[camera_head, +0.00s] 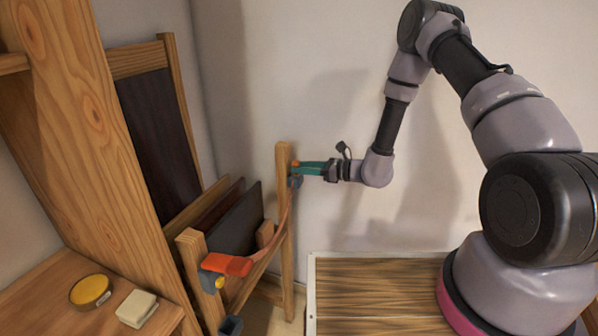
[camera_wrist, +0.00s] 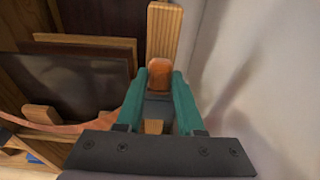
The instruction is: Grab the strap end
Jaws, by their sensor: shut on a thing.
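The strap (camera_head: 283,222) is a thin brown-orange band. It runs from an orange piece (camera_head: 228,265) on the near wooden post up to the far wooden post (camera_head: 284,210). My gripper (camera_head: 299,167) is at the top of the far post, pointing left. In the wrist view, its teal fingers (camera_wrist: 160,85) are shut on the orange-brown strap end (camera_wrist: 160,70), in front of the post (camera_wrist: 163,30). The strap also trails off to the left there (camera_wrist: 55,128). A small grey-blue piece (camera_head: 295,181) sits just below the fingers.
Dark panels (camera_head: 237,220) stand in the wooden rack between the posts. A wooden shelf at the left holds a yellow round tin (camera_head: 90,291) and a pale block (camera_head: 136,308). A wood-topped surface (camera_head: 375,290) lies below my arm. A white wall is close behind.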

